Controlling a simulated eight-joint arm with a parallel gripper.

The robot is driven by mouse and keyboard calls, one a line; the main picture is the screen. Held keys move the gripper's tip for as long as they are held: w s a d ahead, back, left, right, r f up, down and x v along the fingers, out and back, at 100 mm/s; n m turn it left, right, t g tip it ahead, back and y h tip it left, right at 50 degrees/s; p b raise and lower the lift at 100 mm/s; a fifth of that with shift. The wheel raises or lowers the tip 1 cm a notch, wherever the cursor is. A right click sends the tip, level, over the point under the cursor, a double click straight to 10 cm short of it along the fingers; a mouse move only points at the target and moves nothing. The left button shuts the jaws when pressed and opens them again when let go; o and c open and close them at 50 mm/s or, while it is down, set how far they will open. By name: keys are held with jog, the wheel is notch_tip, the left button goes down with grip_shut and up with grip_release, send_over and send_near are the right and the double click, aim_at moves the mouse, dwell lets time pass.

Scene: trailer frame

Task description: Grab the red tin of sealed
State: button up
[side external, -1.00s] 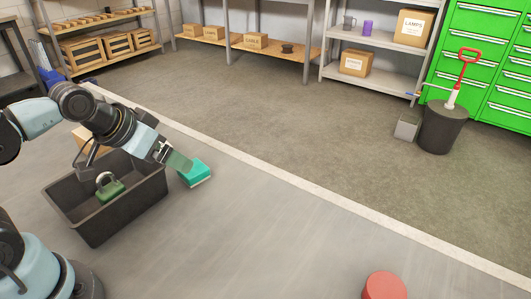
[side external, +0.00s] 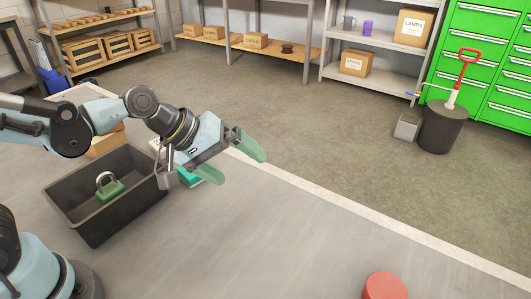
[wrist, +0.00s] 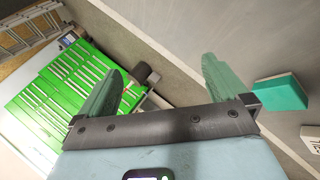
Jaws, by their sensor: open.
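The red tin (side external: 385,286) stands on the grey surface at the bottom edge of the side view, partly cut off by the frame. It does not show in the wrist view. My gripper (side external: 232,163) is open and empty, its two green fingers spread apart, up and to the left of the red tin and well clear of it. The fingers of my gripper also show in the wrist view (wrist: 160,88) with nothing between them.
A black bin (side external: 110,217) holding a green padlock (side external: 110,187) stands at left. A teal box (side external: 190,178) lies behind my gripper, partly hidden; the wrist view shows a teal box (wrist: 280,94) at right. The surface between my gripper and the red tin is clear.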

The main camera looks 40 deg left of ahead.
jog(key=w+d+f+n+g+h, duration=0.1)
jog(key=d+f+n+h, duration=0.1)
jog(key=d+n, duration=0.35)
jog(key=w+d+f+n+g+h, duration=0.1)
jog(key=d+f+n+h, duration=0.15)
jog(key=d, duration=0.55)
jog(key=n+g+h, duration=0.2)
jog(key=n+h, duration=0.2)
jog(key=n, duration=0.1)
send_near(386, 289)
jog(key=shift+w+a+f, duration=0.15)
jog(key=shift+w+a, duration=0.05)
jog(key=shift+w, duration=0.1)
jog(key=shift+d+f+n, duration=0.15)
jog(key=shift+d+n, duration=0.15)
jog(key=shift+d, duration=0.05)
jog(key=x, duration=0.5)
jog(key=shift+w+d+f, duration=0.1)
jog(key=shift+d+f, duration=0.05)
jog(key=shift+d, duration=0.2)
jog(key=shift+s+x, duration=0.15)
jog(key=shift+x, duration=1.25)
jog(key=shift+s+x, duration=0.1)
jog(key=shift+x, duration=1.35)
jog(key=shift+r, duration=0.25)
jog(key=c, duration=1.2)
